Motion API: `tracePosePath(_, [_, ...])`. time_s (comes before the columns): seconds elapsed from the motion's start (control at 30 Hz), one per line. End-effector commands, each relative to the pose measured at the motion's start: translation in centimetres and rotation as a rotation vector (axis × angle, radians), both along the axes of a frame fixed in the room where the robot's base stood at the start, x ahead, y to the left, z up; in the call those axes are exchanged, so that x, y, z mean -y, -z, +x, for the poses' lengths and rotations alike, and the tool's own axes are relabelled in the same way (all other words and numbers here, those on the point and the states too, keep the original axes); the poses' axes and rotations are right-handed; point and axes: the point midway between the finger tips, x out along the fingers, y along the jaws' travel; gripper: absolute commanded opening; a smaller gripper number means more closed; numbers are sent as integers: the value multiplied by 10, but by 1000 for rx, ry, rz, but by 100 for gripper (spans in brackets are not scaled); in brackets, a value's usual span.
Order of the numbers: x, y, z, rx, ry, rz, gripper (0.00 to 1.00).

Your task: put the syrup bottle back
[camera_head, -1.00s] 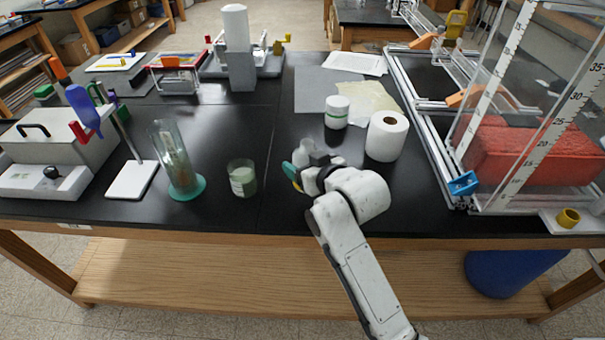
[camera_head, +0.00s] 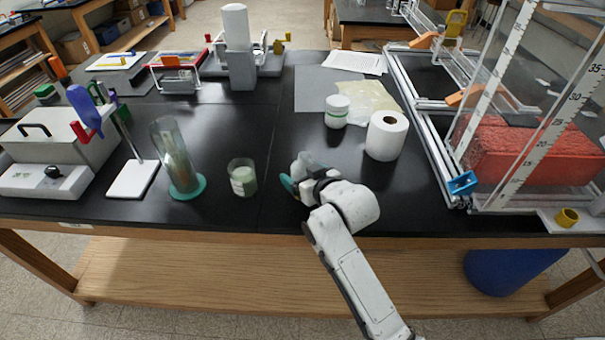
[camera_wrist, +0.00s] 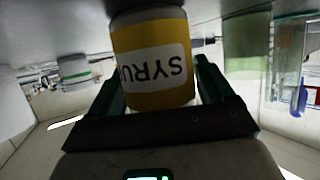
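The syrup bottle (camera_wrist: 152,62) has a yellow band and a white label with "SYRU" on it, upside down in the wrist view. It sits between the two dark green fingers of my gripper (camera_wrist: 165,88), which look shut on it. In the head view my gripper (camera_head: 294,180) is over the black bench near its front edge, right of the green glass cup. A pale grey rounded top (camera_head: 303,161) of the held bottle shows at the fingers; its label is hidden there. I cannot tell whether its base touches the bench.
The green glass cup (camera_head: 242,178) and a tall glass cylinder (camera_head: 176,160) stand to the left. A white jar with green band (camera_head: 337,111) and a white paper roll (camera_head: 386,136) stand behind right. An extrusion frame (camera_head: 425,130) borders the right. Bench between cup and jar is clear.

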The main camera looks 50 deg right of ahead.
Motion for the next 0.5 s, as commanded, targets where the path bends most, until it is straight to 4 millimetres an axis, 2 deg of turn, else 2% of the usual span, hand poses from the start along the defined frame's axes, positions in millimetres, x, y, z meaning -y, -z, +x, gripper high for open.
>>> tracePosePath(0.03, [0, 0, 0, 0, 0, 0, 86])
tracePosePath(0.13, [0, 0, 0, 0, 0, 0, 96])
tracePosePath(0.5, [-2, -5, -4, 1, 0, 0, 96])
